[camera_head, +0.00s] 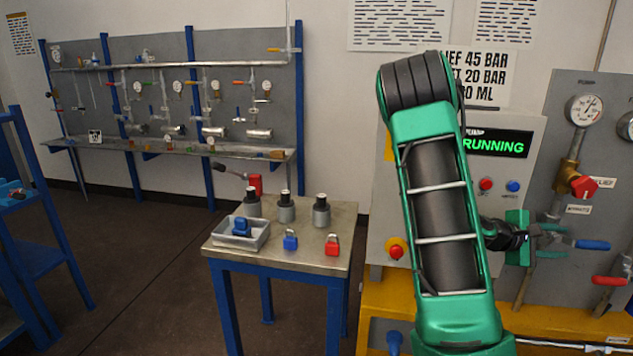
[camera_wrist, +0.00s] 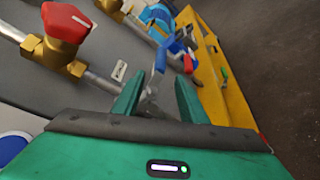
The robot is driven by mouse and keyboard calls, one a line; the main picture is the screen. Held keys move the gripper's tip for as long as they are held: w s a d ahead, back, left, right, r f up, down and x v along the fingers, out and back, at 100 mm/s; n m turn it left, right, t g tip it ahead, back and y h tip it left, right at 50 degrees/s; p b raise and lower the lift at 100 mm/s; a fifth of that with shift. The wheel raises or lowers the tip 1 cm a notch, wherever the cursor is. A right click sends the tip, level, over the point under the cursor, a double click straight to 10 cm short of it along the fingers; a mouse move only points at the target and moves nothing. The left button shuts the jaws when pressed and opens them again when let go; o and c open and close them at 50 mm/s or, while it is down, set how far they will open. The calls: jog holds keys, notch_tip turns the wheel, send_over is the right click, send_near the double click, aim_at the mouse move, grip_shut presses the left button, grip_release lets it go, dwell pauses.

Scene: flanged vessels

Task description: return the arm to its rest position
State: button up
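My gripper (camera_head: 550,241) is in front of the pump panel at the right in the head view, below and right of the lit display. Its two green fingers stand apart, as the wrist view also shows (camera_wrist: 158,95). A metal valve fitting (camera_wrist: 150,98) with a blue lever (camera_wrist: 161,55) appears between or just beyond the fingertips; I cannot tell whether they touch. The blue lever (camera_head: 592,244) points right of my gripper in the head view. My green arm hides part of the panel and the wall sign.
The display (camera_head: 495,143) reads RUNNING. A red valve handle (camera_head: 585,187) and a red lever (camera_head: 610,281) are close to my gripper. A small table (camera_head: 300,258) with a tray (camera_head: 238,234), padlocks and cylinders stands left of my arm. Open floor lies farther left.

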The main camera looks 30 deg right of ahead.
jog(key=w+a+f+m+t+y, duration=0.1)
jog(key=a+f+m+t+y, duration=0.25)
jog(key=a, duration=0.65)
jog(key=w+a+f+m+y, duration=0.1)
jog(key=a+f+m+y, duration=0.2)
jog(key=a+m+y, duration=0.45)
jog(key=s+a+r+n+t+y, duration=0.1)
jog(key=a+r+y, duration=0.1)
jog(key=a, duration=1)
jog(key=s+a+r+n+y, duration=0.1)
jog(key=a+r+y, duration=0.1)
jog(key=a, duration=1)
jog(key=shift+s+r+t, duration=0.15)
jog(key=shift+r+t, duration=0.2)
jog(key=shift+r, duration=0.05)
jog(key=shift+w+d+f, duration=0.1)
jog(key=shift+w+f, duration=0.15)
jog(key=shift+w, duration=0.4)
